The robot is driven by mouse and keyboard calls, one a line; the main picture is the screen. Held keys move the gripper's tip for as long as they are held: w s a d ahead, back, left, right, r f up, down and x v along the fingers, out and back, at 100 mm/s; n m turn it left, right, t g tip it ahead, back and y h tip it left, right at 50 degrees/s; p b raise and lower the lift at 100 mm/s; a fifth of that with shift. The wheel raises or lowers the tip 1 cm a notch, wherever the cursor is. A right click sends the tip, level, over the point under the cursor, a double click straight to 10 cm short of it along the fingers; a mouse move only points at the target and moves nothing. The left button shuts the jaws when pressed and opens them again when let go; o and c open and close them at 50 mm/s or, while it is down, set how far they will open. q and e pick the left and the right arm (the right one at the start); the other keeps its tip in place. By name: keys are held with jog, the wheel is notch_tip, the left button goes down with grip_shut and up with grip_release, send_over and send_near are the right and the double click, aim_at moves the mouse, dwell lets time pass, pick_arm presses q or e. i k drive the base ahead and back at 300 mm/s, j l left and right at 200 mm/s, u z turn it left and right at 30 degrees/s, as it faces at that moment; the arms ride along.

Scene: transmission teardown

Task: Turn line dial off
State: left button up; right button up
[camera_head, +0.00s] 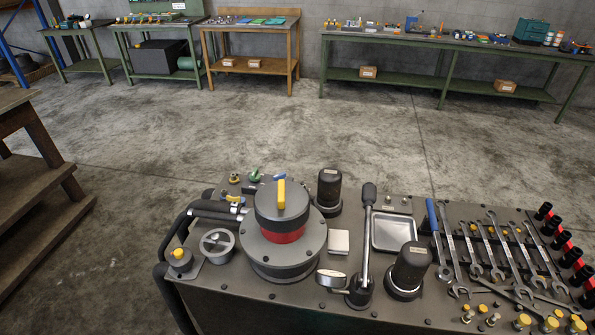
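The likely line dial (281,212) is a large dark round knob with a red band, on a bolted grey flange (283,252) at the near left of a grey bench. A yellow bar (281,194) stands on its top, pointing roughly away from me and towards me. I cannot read any on or off marking. A smaller round part with a light face (217,243) sits to its left, and a yellow-capped knob (180,260) is at the bench's left corner. Neither of my grippers is in view.
A lever with a black knob (366,240), black cylinders (408,268) and a shallow metal tray (394,232) stand right of the dial. Several wrenches (480,240) lie farther right. Open concrete floor (300,130) separates this bench from tables (450,42) along the back wall.

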aim_at(281, 176)
jog(key=i+j+u, duration=0.1)
jog(key=j+u, duration=0.2)
jog(key=i+j+u, duration=0.35)
jog(key=j+u, duration=0.2)
